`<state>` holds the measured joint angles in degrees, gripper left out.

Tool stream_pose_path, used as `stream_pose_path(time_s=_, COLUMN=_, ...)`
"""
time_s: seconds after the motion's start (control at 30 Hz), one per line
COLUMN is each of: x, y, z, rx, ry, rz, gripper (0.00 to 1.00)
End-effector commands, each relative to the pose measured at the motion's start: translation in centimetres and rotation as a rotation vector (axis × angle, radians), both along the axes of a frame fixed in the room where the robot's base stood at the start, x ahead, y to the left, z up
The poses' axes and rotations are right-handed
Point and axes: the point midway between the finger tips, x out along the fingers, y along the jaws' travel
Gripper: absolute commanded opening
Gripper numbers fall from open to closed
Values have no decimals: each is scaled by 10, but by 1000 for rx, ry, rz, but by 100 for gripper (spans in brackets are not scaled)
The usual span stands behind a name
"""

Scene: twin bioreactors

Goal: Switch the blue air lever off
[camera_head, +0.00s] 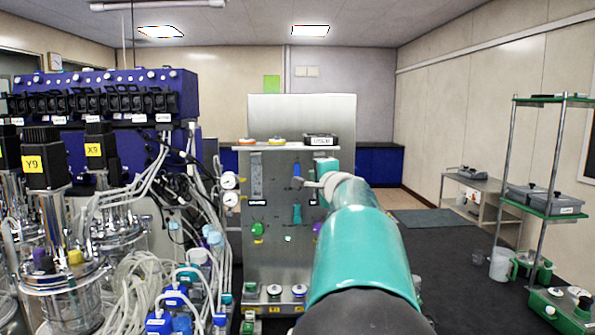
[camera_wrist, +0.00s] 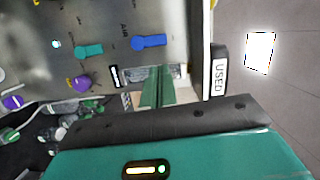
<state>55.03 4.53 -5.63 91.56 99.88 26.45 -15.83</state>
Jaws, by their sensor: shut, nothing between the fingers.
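The blue lever (camera_wrist: 149,41) is on the grey metal panel in the wrist view, beside a label reading AIR. Its handle lies along the panel, pointing toward the USED box. In the head view the blue lever (camera_head: 297,170) is a small blue shape left of my arm. My gripper (camera_wrist: 160,72) shows in the wrist view with its green fingers together and empty. The fingertips appear just below the blue lever in that picture; I cannot tell whether they touch it. In the head view my arm hides most of the gripper.
A teal lever (camera_wrist: 89,51) and a purple knob (camera_wrist: 82,83) are near the blue lever. A box marked USED (camera_wrist: 218,75) sits at the panel's top edge. Tubing and vessels (camera_head: 65,280) crowd the left. Shelves (camera_head: 545,205) stand right, with open floor between.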

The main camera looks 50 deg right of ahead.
Motion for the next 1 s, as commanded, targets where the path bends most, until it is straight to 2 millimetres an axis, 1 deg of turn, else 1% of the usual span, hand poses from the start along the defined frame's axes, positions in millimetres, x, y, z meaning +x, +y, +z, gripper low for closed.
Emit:
stream_pose_path(time_s=0.03, x=-3, y=-2, z=1, rx=-2, ry=-1, rz=-6, gripper=0)
stream_pose_path(time_s=0.17, x=-4, y=-3, z=1, rx=-2, ry=-1, rz=-7, gripper=0)
stream_pose_path(time_s=0.27, x=-2, y=-4, z=0, rx=-1, ry=0, rz=-6, gripper=0)
stream_pose_path(time_s=0.37, x=5, y=-8, z=0, rx=-1, ry=0, rz=-5, gripper=0)
stream_pose_path(time_s=0.47, x=17, y=-16, z=-1, rx=-1, ry=2, rz=-4, gripper=0)
stream_pose_path(time_s=0.7, x=55, y=-39, z=-2, rx=-1, ry=1, rz=-1, gripper=0)
stream_pose_path(time_s=0.8, x=68, y=-47, z=-2, rx=-1, ry=0, rz=0, gripper=0)
stream_pose_path(time_s=1.0, x=80, y=-56, z=-1, rx=-2, ry=0, rz=-2, gripper=0)
